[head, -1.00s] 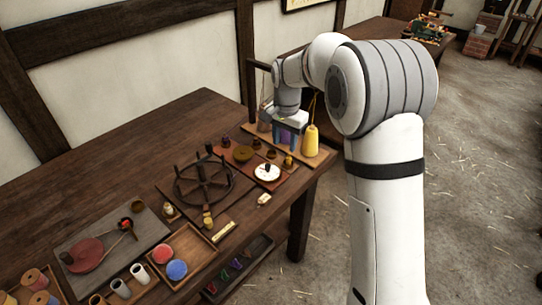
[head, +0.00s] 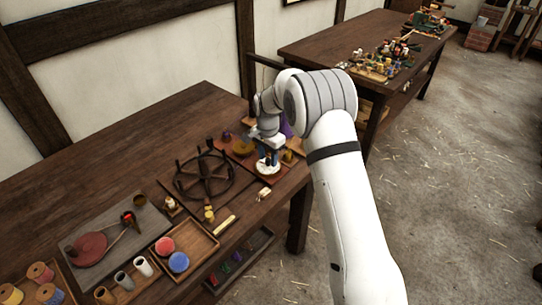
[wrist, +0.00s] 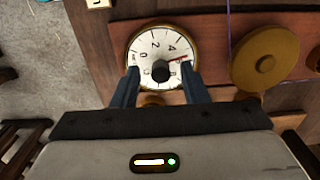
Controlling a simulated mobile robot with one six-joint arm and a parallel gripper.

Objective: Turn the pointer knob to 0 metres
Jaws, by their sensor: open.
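The round white dial (wrist: 150,55) has a brass rim and black numbers, with 0 at left, then 2 and 4 clockwise. Its dark pointer knob (wrist: 160,71) sits near the middle. A red mark (wrist: 180,61) shows right of the knob, past the 4. My gripper (wrist: 160,82) is open, with one blue-grey finger on each side of the knob. Whether a finger touches it or the dial, I cannot tell. In the head view the gripper hangs over the dial (head: 267,168) and hides part of it.
A brass disc (wrist: 265,60) stands close to the right finger in the wrist view. A dark spoked wheel (head: 204,177) lies left of the dial in the head view. A small pale tag (head: 264,194) is in front. A tray with red and blue discs (head: 207,257) is nearer.

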